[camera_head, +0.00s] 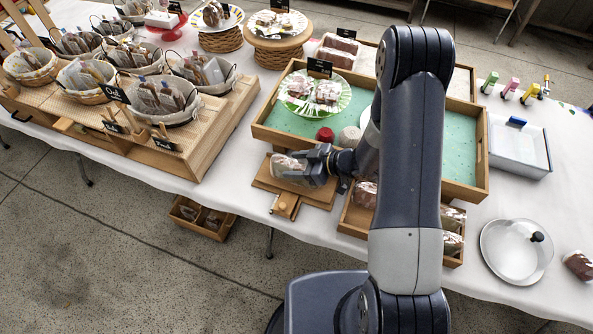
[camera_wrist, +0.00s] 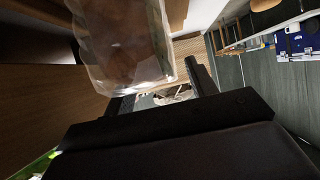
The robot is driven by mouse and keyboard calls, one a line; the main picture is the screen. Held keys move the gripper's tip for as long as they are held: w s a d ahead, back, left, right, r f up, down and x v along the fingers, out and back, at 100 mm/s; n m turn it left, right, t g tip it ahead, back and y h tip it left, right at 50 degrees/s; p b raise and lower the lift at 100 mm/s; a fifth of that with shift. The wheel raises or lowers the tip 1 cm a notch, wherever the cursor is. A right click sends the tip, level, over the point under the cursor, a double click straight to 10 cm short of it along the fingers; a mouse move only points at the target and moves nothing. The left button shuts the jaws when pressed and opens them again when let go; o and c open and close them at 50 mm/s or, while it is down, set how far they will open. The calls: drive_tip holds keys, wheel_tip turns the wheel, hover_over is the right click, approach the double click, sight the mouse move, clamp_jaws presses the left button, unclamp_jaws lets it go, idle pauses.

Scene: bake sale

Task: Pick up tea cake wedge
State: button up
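A clear-wrapped baked piece, likely the tea cake wedge (camera_head: 288,168), is over the wooden board in front of the green-lined tray. In the wrist view the wrapped piece (camera_wrist: 125,45) is large and close, its wrapper shiny and its contents blurred. My gripper (camera_head: 318,166) is right beside it in the head view, at its right end. In the wrist view my gripper's (camera_wrist: 165,92) two fingers stand apart, and the wrapped piece partly covers the left one. A narrow gap shows between the piece and the right finger. Contact with the left finger cannot be told.
The wooden tray (camera_head: 470,188) stands behind, with a plate of cakes (camera_head: 314,93) and small jars. A crate of wrapped pieces (camera_head: 352,216) lies right of the board. Baskets (camera_head: 167,100) fill the left.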

drive_tip(key=c, duration=0.6)
drive_tip(key=shift+o, duration=0.2)
drive_tip(key=shift+r, duration=0.1)
